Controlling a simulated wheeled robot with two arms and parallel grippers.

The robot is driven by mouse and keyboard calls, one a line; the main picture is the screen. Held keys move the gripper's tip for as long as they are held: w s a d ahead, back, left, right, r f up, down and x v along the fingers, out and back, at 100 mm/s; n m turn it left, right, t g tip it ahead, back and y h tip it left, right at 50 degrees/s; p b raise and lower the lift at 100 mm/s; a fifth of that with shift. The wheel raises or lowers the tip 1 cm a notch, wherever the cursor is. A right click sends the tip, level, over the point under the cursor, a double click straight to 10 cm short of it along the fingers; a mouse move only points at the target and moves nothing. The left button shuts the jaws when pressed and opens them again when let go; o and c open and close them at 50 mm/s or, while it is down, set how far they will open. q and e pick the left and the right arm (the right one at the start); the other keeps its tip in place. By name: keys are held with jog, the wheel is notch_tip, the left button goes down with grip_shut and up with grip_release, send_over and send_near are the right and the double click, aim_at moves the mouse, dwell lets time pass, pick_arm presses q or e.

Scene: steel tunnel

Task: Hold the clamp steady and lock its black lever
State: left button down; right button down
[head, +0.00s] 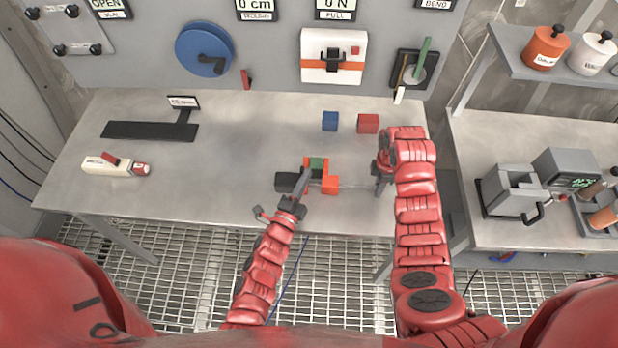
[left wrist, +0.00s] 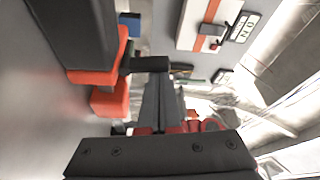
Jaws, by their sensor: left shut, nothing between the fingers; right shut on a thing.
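The clamp (head: 329,184) is on the steel table, with orange jaws around a green block (head: 316,164) and a black part (head: 288,182) at its left. In the left wrist view its orange body (left wrist: 108,98) is at the left. A black bar (left wrist: 150,64), seemingly the lever, crosses just past my fingertips. My left gripper (head: 305,174) is shut and empty, its tips at or very near that bar; contact is unclear. My right gripper (head: 374,180) is shut at the clamp's right, on a thin grey bar (head: 352,186) that reaches the clamp. Its grip is partly hidden.
A blue cube (head: 330,121) and a red cube (head: 368,123) stand behind the clamp. A black stand (head: 150,131) and a white-and-red tool (head: 116,165) lie at the left. The table between them and the clamp is clear.

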pick_arm(q)
jog(key=shift+a+n, duration=0.1)
jog(key=shift+n, duration=0.2)
jog(key=v, duration=0.6)
jog(key=f+v, duration=0.1)
jog(key=v, duration=0.3)
jog(key=shift+d+f, duration=0.1)
jog(key=shift+d, duration=0.2)
pick_arm(e)
jog(key=c, duration=0.6)
grip_release()
jog(key=shift+o, duration=0.2)
